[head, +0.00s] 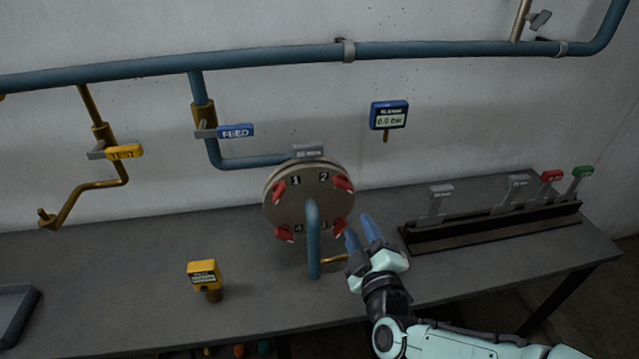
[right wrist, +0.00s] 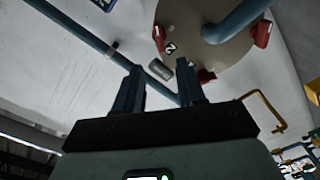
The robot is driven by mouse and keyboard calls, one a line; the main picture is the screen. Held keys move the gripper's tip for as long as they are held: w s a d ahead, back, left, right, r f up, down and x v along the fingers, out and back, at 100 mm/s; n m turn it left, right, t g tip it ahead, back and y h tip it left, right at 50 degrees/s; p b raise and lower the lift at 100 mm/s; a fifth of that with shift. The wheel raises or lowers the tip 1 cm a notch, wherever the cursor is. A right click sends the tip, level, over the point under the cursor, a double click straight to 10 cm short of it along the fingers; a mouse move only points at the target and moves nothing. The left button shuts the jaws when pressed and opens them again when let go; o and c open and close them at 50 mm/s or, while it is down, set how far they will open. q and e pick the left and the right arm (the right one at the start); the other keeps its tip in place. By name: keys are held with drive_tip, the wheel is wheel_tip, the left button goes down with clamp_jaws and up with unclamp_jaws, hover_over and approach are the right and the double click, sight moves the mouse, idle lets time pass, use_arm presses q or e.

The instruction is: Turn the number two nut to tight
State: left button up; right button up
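The round grey flange (head: 308,208) stands upright on the bench with red nuts around its face, beside numbers. The number two nut (head: 343,184) is the red one at upper right; in the right wrist view the red nut beside the "2" (right wrist: 158,38) shows above the fingers. My right gripper (head: 361,231) is below and right of that nut, apart from it. Its blue fingers are spread with nothing between them; they also show in the right wrist view (right wrist: 160,85). My left gripper is not in view.
A blue pipe (head: 313,245) rises in front of the flange. A blue gauge (head: 388,115) reads 0.0 bar. A lever rack (head: 495,228) stands at right. A yellow tagged post (head: 204,276) and a grey tray (head: 14,309) are at left. The bench between them is clear.

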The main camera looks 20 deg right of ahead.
sight(345, 189)
drive_tip(key=p+x, duration=0.2)
drive_tip(key=x, duration=1.1)
drive_tip(key=shift+r, duration=0.15)
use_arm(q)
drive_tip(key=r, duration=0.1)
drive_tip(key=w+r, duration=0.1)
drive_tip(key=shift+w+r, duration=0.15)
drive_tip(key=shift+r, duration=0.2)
use_arm(e)
drive_tip(key=shift+a, duration=0.1)
clamp_jaws()
